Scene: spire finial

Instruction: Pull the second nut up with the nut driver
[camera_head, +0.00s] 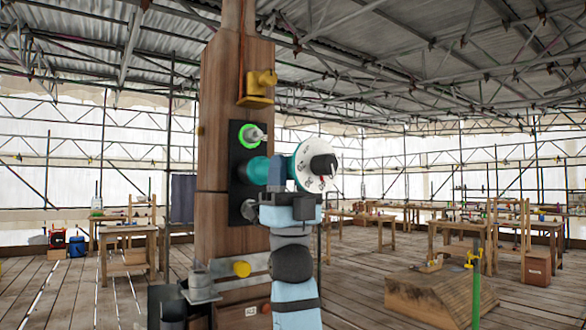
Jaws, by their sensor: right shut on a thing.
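The nut driver is teal, with a white marked dial (313,165) and a black knob at its right end. Its teal nose (258,170) points left at the middle of a dark plate (237,190) on the wooden post. The nose covers the nut there, so I cannot tell how it sits on it. My right gripper (283,177), rising from below, is shut on the nut driver. A metal nut and stud inside a green ring (252,134) show above. Another metal nut (249,210) shows below, close to my gripper. My left gripper is not in view.
The wooden post (228,85) carries a yellow bracket (258,88) above the plate. A small grey shelf with a cup (199,282) and a yellow knob (242,268) are low on the post. Workbenches stand farther back. A green pole (476,285) is at right.

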